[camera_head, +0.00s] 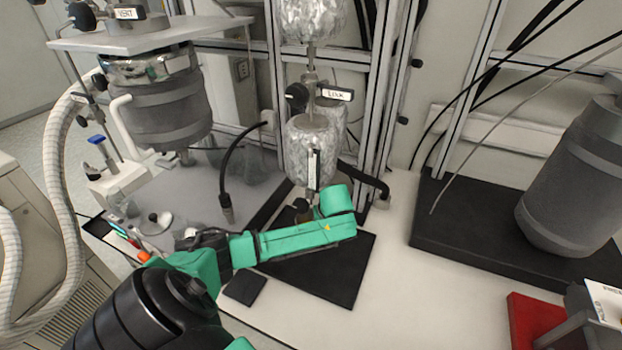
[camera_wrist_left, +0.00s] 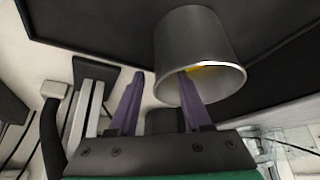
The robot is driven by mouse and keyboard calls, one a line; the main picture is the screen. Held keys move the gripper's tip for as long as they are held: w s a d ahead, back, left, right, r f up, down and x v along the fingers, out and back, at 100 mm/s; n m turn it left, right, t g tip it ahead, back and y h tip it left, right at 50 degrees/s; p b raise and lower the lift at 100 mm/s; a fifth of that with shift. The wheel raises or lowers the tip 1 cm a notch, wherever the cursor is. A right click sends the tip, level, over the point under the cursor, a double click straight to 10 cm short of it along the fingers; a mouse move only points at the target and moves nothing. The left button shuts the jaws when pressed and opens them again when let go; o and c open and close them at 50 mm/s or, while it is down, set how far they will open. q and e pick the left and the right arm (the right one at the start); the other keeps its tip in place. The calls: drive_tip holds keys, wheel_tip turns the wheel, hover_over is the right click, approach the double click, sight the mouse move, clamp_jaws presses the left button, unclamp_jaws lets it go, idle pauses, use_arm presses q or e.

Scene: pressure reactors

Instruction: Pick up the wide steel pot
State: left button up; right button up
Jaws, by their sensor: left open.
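The wide steel pot (camera_wrist_left: 198,45) shows large in the left wrist view, a plain grey cylinder with its open mouth toward the bottom of the picture and something yellow inside. My left gripper (camera_wrist_left: 160,74) is open, its two purple fingers apart. The right-hand finger overlaps the pot's mouth in the picture; I cannot tell whether it touches or reaches inside. The other finger is left of the pot, with a gap between. In the head view my green left arm hides the gripper and most or all of the pot. My right gripper is not in view.
In the head view, a foil-wrapped vessel (camera_head: 310,150) hangs above my left wrist on a metal frame (camera_head: 381,90). A dark base plate (camera_head: 325,270) lies below. A large grey vessel (camera_head: 575,185) stands right. The white bench (camera_head: 400,290) between is clear.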

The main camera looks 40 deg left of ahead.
use_arm(q)
clamp_jaws()
drive_tip(key=shift+r, duration=0.1)
idle(1.2)
